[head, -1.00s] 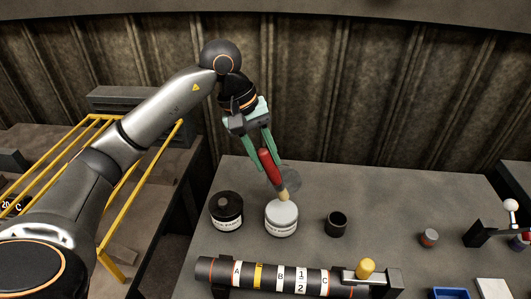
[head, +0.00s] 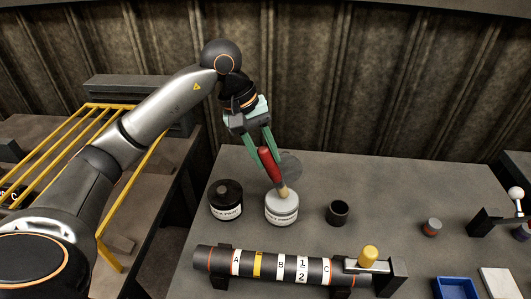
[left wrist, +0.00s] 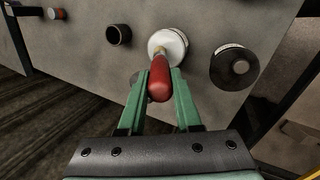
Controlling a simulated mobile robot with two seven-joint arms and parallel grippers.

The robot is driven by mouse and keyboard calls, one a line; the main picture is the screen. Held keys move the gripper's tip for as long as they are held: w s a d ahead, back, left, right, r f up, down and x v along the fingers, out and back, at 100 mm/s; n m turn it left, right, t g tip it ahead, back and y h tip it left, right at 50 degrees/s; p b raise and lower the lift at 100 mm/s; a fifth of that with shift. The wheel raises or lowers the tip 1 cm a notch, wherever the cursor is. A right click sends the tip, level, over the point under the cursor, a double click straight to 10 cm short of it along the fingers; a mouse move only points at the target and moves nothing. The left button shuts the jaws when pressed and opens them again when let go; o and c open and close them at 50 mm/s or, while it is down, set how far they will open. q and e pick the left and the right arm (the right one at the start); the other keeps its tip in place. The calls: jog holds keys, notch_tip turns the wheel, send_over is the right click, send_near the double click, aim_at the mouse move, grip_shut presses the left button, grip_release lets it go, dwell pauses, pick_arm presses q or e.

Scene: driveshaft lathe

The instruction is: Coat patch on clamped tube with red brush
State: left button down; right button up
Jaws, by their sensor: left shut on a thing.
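My left gripper (head: 265,145) is shut on the red brush (head: 269,166), which also shows between the green fingers in the left wrist view (left wrist: 159,80). The brush tilts downward, its pale tip end at the mouth of the white-grey jar (head: 281,208). In the left wrist view the jar (left wrist: 168,42) lies just beyond the brush. I cannot tell how deep the tip sits in it. The dark tube (head: 215,259) lies in front, clamped at its right end by a fixture with a yellow knob (head: 369,254). It carries white bands marked A, B, 1/2 and C, and a yellow band. My right gripper is out of view.
A black-lidded jar (head: 225,200) stands left of the white-grey jar, and a dark cup (head: 338,212) stands right of it. A small grey-red cylinder (head: 432,227), a blue tray (head: 455,287) and a white block (head: 497,282) are farther right. Yellow rails (head: 125,190) stand at left.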

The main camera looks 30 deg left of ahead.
pick_arm(q)
jog(key=shift+s+f+b, duration=0.1)
jog(key=shift+f+b, duration=0.65)
jog(key=shift+b, duration=0.05)
dwell(1.8)
jog(key=shift+r+p, duration=2.45)
jog(key=shift+r, duration=1.2)
jog(key=shift+f, duration=0.1)
